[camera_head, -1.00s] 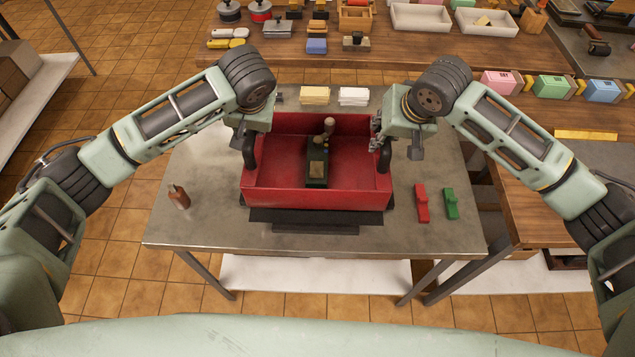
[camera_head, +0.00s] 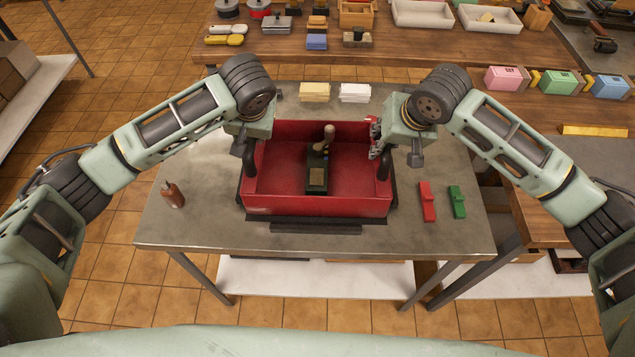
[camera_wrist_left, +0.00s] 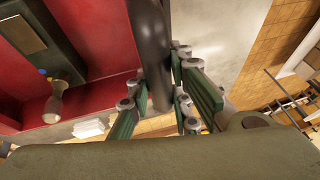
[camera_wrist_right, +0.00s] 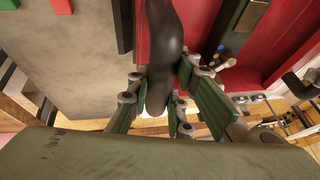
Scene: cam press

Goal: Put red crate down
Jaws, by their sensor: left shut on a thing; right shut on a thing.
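The red crate (camera_head: 280,206) sits level at or just above a dark mat (camera_head: 316,227) on the grey table (camera_head: 190,225); I cannot tell whether it touches. A dark cam press (camera_head: 317,177) with a wooden knob stands inside the crate. My left gripper (camera_head: 250,142) is shut on the crate's left black handle, which shows in the left wrist view (camera_wrist_left: 150,40). My right gripper (camera_head: 381,143) is shut on the right black handle, seen in the right wrist view (camera_wrist_right: 163,40). The fingers are partly hidden in the head view.
A brown bottle (camera_head: 172,195) stands left of the crate. A red block (camera_head: 427,202) and a green block (camera_head: 457,202) lie to the right. Yellow (camera_head: 315,92) and white (camera_head: 354,93) stacks lie behind. A wooden bench (camera_head: 440,55) with trays and tools stands beyond.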

